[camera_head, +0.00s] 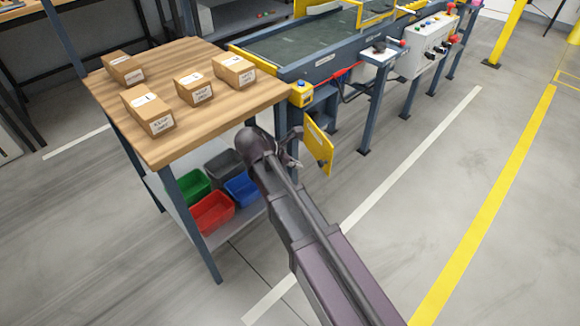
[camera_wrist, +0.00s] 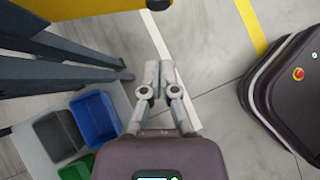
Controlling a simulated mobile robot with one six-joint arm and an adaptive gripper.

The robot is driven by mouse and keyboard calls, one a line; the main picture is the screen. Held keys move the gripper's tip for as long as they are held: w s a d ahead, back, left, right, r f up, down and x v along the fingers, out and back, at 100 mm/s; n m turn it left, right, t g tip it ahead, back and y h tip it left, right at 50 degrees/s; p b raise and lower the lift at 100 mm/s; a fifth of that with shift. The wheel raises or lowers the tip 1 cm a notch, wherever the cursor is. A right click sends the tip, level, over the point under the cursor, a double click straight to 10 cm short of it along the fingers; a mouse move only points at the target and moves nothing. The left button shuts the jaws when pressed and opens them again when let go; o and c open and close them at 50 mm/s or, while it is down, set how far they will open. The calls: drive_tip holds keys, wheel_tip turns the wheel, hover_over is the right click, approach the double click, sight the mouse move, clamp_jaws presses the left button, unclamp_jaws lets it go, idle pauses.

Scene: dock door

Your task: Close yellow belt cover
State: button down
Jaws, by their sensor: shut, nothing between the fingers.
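The yellow belt cover (camera_head: 319,148) hangs at the near end of the conveyor, beside the table corner, and stands swung out from the conveyor frame. In the wrist view a yellow panel (camera_wrist: 75,8) crosses the top left, with a black knob at its right end; it appears to be the cover. My gripper (camera_head: 294,161) is just left of the cover in the head view, partly hidden by my own wrist. In the wrist view its fingers (camera_wrist: 159,68) are together and empty, pointing towards the top of the picture, below the panel. I cannot tell whether they touch it.
A wooden table (camera_head: 190,62) with several cardboard boxes stands at left. Coloured bins (camera_head: 212,213) sit on its lower shelf, close to my arm. The conveyor (camera_head: 310,50) runs away behind the cover, with a control box (camera_head: 432,50) on its side. Floor at right is clear.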

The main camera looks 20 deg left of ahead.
drive_tip(key=shift+w+d+f+b, duration=0.15)
drive_tip(key=shift+w+d+f, duration=0.1)
drive_tip(key=shift+w+d, duration=0.35)
drive_tip(key=shift+w+d+f+b, duration=0.15)
drive_tip(key=shift+w+d+f, duration=0.1)
drive_tip(key=shift+w+d, duration=0.4)
drive_tip(key=shift+w+d+f+b, duration=0.15)
drive_tip(key=shift+w+d+f, duration=0.1)
drive_tip(key=shift+w+d, duration=0.35)
